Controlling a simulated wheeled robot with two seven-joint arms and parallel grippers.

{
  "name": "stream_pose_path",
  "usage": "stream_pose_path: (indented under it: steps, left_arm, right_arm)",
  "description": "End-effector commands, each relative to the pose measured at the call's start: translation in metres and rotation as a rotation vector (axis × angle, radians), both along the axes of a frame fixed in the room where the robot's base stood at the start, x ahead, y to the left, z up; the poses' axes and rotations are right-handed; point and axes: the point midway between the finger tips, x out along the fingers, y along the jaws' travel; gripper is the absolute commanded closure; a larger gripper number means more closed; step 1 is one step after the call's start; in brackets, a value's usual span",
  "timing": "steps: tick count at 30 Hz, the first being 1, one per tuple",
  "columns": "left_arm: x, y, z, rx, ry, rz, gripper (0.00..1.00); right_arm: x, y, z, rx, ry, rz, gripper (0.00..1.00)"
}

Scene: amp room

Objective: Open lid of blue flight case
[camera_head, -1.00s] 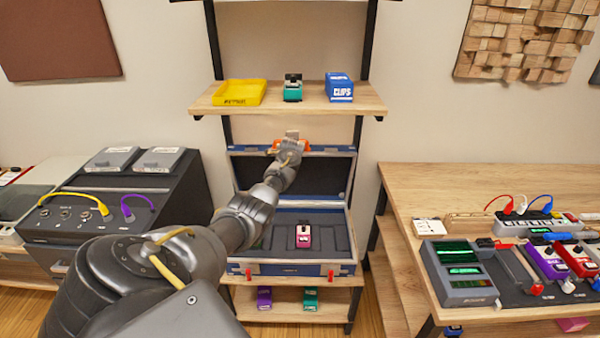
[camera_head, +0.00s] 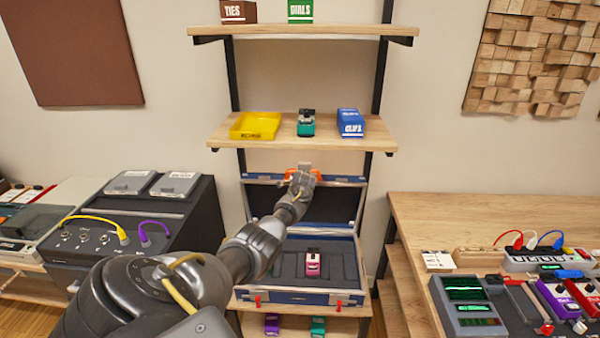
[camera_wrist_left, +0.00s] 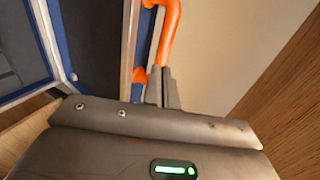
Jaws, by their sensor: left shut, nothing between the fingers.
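The blue flight case (camera_head: 300,297) sits on a shelf of the rack with its lid (camera_head: 333,208) raised and leaning back. A pink pedal (camera_head: 313,263) sits in its dark foam interior. My left gripper (camera_head: 304,170) is at the lid's top edge, beside the orange handle (camera_head: 290,174). In the left wrist view its fingers (camera_wrist_left: 161,88) are closed together, next to the orange handle (camera_wrist_left: 168,35) and the lid edge. I cannot tell whether they touch it. My arm hides part of the lid and the case's left side. My right gripper is not in view.
The shelf above (camera_head: 280,138) holds a yellow tray (camera_head: 255,126), a teal pedal (camera_head: 306,122) and a blue box (camera_head: 350,123). A dark console (camera_head: 150,215) stands left. A wooden table (camera_head: 450,210) with pedals stands right. Purple and teal pedals lie below the case.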

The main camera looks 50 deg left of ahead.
Motion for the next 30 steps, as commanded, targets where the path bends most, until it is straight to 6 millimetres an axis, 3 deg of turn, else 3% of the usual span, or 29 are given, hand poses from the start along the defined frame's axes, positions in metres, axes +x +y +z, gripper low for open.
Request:
stream_pose_path:
  steps: [1,2,4,18,30]
  left_arm:
    - [-0.001,-0.007,0.012,-0.001,0.002,-0.005,1.0]
    - [-0.002,-0.011,0.014,-0.001,0.002,-0.007,1.0]
    - [-0.008,-0.016,0.008,0.003,-0.001,-0.007,1.0]
    - [-0.053,-0.06,0.032,0.001,-0.001,-0.005,1.0]
    - [-0.067,-0.074,0.041,0.0,0.0,-0.004,1.0]
  right_arm:
    - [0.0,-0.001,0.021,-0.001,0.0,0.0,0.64]
    - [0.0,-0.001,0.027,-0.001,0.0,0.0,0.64]
    - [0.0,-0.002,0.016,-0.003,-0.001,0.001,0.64]
    - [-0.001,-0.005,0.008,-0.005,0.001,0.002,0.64]
    - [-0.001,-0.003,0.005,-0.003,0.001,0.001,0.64]
